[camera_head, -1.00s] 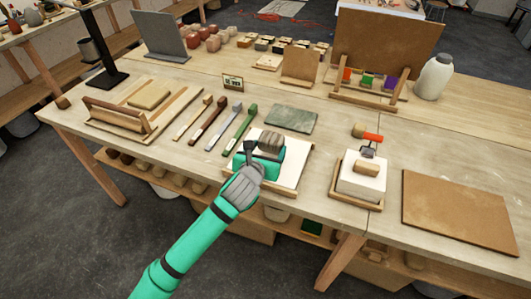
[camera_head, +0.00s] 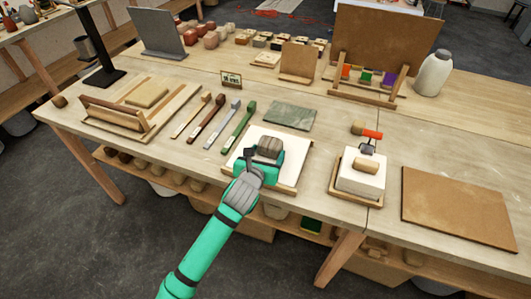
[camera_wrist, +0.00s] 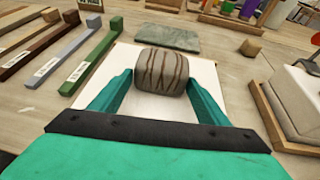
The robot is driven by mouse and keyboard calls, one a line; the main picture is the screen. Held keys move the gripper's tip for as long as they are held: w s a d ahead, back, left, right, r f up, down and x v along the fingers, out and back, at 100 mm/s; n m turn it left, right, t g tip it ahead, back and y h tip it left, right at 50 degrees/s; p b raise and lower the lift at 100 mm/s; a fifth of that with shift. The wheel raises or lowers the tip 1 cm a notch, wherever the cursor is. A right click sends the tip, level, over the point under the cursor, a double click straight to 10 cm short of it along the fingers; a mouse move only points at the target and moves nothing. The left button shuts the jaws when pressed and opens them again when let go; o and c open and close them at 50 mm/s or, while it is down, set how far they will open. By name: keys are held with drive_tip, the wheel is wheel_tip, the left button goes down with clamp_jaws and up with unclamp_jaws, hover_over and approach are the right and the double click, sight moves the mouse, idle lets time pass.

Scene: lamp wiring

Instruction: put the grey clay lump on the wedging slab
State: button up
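The grey clay lump (camera_head: 270,147), rounded with dark streaks, sits between the fingers of my gripper (camera_head: 264,163) over the wedging slab (camera_head: 291,143), a white square with a wooden edge. In the wrist view the lump (camera_wrist: 161,71) fills the gap between the fingertips of my gripper (camera_wrist: 160,82), which appear to touch both its sides. White slab surface (camera_wrist: 205,72) shows around the lump. The lump's underside is hidden, so I cannot tell whether it rests on the slab or hangs just above it.
A grey-green flat slab (camera_head: 289,116) lies behind. Labelled long bars, including a green one (camera_head: 238,126), lie left. A white block (camera_head: 360,177) with a wooden piece on top stands right, near a brown board (camera_head: 460,207).

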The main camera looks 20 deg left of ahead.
drive_tip(key=o, duration=0.3)
drive_tip(key=shift+d, duration=0.1)
drive_tip(key=shift+s+r, duration=0.1)
drive_tip(key=shift+r, duration=0.05)
drive_tip(key=shift+s+r, duration=0.15)
drive_tip(key=shift+s, duration=0.1)
drive_tip(key=v, duration=1.1)
drive_tip(key=shift+s, duration=0.2)
drive_tip(key=shift+a, duration=0.2)
